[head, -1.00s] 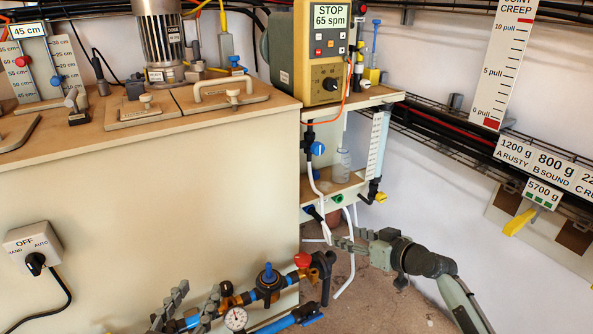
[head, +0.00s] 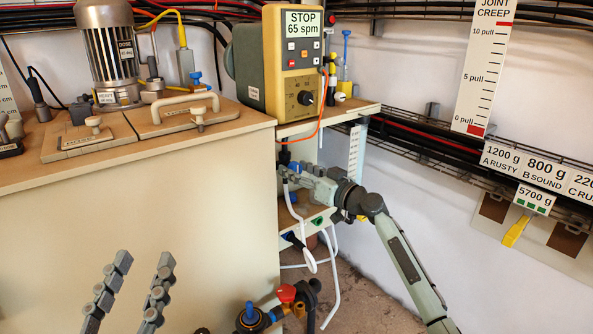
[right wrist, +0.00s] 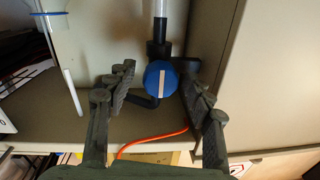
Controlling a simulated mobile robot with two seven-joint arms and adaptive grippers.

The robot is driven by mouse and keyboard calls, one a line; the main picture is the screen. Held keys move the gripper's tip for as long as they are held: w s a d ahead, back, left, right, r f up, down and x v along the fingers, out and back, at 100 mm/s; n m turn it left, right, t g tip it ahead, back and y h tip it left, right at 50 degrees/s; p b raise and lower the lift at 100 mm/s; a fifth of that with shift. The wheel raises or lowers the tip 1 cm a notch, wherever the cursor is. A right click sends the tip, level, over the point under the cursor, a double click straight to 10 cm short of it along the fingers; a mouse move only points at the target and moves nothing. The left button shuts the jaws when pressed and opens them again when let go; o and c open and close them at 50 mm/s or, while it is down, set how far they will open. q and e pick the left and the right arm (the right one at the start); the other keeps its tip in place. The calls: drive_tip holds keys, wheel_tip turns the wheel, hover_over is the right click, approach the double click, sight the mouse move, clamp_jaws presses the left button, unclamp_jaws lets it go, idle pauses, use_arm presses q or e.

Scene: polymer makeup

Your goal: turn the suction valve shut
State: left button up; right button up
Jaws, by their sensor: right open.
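In the right wrist view, a round blue valve knob (right wrist: 160,78) with a pale stripe, apparently the suction valve, sits on a black fitting. Its stripe stands nearly upright, roughly in line with the clear tube (right wrist: 168,20) above it. My right gripper (right wrist: 159,88) is open, one finger on each side of the knob; I cannot tell if either touches it. In the head view my right gripper (head: 303,180) is below the dosing pump (head: 300,62) and hides the knob. My left gripper (head: 143,265) is open and empty before the cabinet front.
The cabinet (head: 130,215) fills the left. White hoses (head: 331,260) hang below the right gripper. An orange cable (right wrist: 150,140) crosses under the knob in the right wrist view. Another blue-handled valve (head: 250,314) and a red one (head: 286,293) stand low in front.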

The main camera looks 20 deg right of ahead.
drive_tip(key=shift+w, duration=0.15)
drive_tip(key=shift+c, duration=0.5)
drive_tip(key=shift+a, duration=0.1)
drive_tip(key=c, duration=1)
drive_tip(key=shift+c, duration=0.2)
